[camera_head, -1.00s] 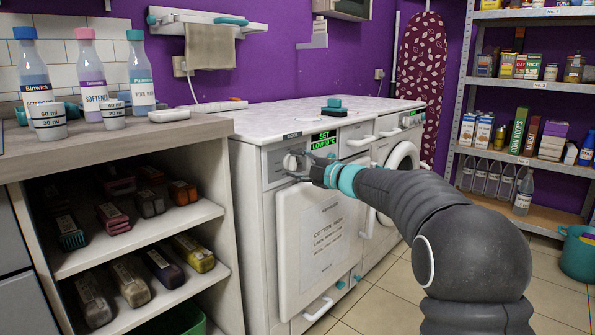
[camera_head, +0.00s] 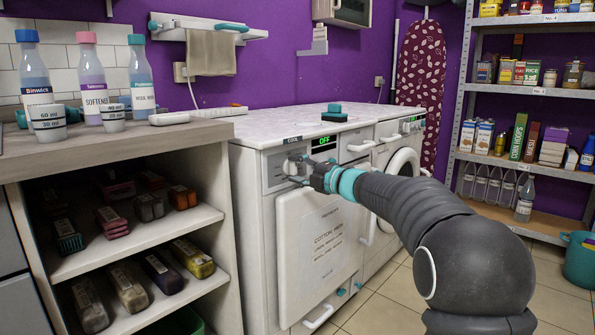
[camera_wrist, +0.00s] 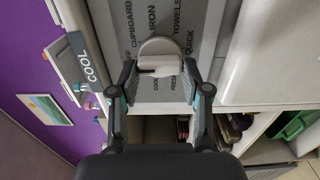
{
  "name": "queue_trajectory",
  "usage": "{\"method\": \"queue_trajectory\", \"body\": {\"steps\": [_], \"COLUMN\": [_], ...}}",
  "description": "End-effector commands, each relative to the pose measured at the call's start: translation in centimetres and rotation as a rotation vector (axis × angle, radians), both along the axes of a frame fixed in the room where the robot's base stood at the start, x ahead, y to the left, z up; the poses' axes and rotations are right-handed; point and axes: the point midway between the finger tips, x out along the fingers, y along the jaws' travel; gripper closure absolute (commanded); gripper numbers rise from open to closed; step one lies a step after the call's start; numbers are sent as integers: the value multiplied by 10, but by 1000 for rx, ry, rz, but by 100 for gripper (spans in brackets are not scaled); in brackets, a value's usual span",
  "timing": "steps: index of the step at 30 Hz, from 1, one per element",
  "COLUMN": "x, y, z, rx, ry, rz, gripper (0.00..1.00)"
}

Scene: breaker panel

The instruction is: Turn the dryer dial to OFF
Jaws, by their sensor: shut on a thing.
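The dryer (camera_head: 270,250) is the white machine beside the shelf unit. Its small display (camera_head: 324,140) shows green OFF. The pale round dial (camera_wrist: 158,47) has a raised grip bar, which lies roughly across the wrist view, and printed programme words surround it. The dial also shows at the dryer's upper front in the head view (camera_head: 291,165). My gripper (camera_wrist: 160,70) is shut on the dial, one finger at each end of the bar. In the head view my gripper (camera_head: 304,172) partly covers the dial.
A counter with bottles (camera_head: 92,75) and measuring cups stands at left over shelves of packets. A teal and black brush-like item (camera_head: 334,113) lies on the white top. A second machine with a round door (camera_head: 403,165) stands to the right.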

Motion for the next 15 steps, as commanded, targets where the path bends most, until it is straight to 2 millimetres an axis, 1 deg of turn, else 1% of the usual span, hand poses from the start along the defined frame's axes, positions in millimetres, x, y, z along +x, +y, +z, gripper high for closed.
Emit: {"method": "queue_trajectory", "body": {"steps": [1,2,3,4,15], "x": [0,0,0,0,-1], "y": [0,0,0,0,-3], "z": [0,0,0,0,0], "rx": [-1,-1,-1,-1,0], "ry": [-2,-2,-1,-1,0], "rz": [1,1,1,0,-1], "gripper": [50,43,33,28,28]}}
